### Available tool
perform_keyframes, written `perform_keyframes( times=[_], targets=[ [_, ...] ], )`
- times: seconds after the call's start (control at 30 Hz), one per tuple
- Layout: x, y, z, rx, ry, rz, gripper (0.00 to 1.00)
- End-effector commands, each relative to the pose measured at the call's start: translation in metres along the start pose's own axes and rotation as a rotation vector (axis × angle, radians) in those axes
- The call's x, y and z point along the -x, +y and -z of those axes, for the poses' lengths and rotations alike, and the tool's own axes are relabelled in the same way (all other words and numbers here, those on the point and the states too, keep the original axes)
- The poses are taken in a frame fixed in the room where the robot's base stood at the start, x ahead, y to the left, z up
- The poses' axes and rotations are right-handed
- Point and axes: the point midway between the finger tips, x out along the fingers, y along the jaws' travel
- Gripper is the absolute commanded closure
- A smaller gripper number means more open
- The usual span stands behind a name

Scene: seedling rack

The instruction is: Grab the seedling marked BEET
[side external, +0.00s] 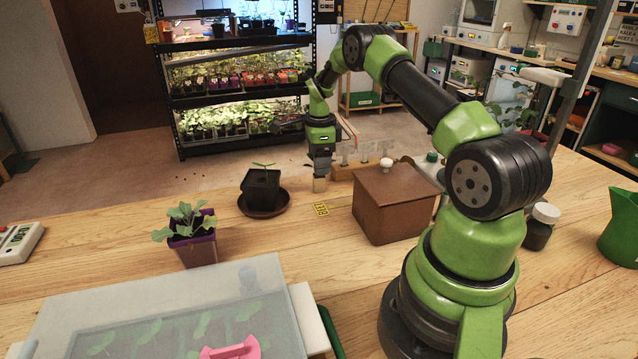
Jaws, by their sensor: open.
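A black square pot (262,188) with a small two-leaved seedling stands in a brown saucer (283,207) near the table's far edge. A purple pot (196,249) with a fuller, pale-leaved seedling stands nearer, to the left. No BEET marking can be read on either pot. My gripper (320,184) points down just right of the black pot, apart from it, near the far edge of the table. It is open. Its fingers are small in this view, and a pale tan patch shows at their tips.
A brown lidded box (393,204) with a white knob stands right of my gripper. A wooden block with clear tags (355,169) is behind it. A tray with a translucent cover (170,305) and pink handle (231,348) fills the front left. A dark jar (540,228) stands right.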

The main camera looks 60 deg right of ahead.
Motion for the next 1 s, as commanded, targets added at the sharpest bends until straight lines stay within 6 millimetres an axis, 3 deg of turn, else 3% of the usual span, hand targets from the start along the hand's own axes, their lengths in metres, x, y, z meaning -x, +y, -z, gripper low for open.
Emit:
perform_keyframes(
  times=[0.3,0.57,0.6,0.83,1.0],
  targets=[
    [-0.045,0.003,0.003,0.001,-0.001,-0.003,0.4],
    [-0.049,0.002,0.002,0.002,-0.002,0.001,0.4],
    [-0.049,0.002,0.002,0.002,-0.002,0.001,0.43],
    [-0.048,0.002,0.002,0.002,-0.002,0.001,0.93],
    [-0.048,0.002,0.002,0.002,-0.002,0.001,0.93]
  ],
)
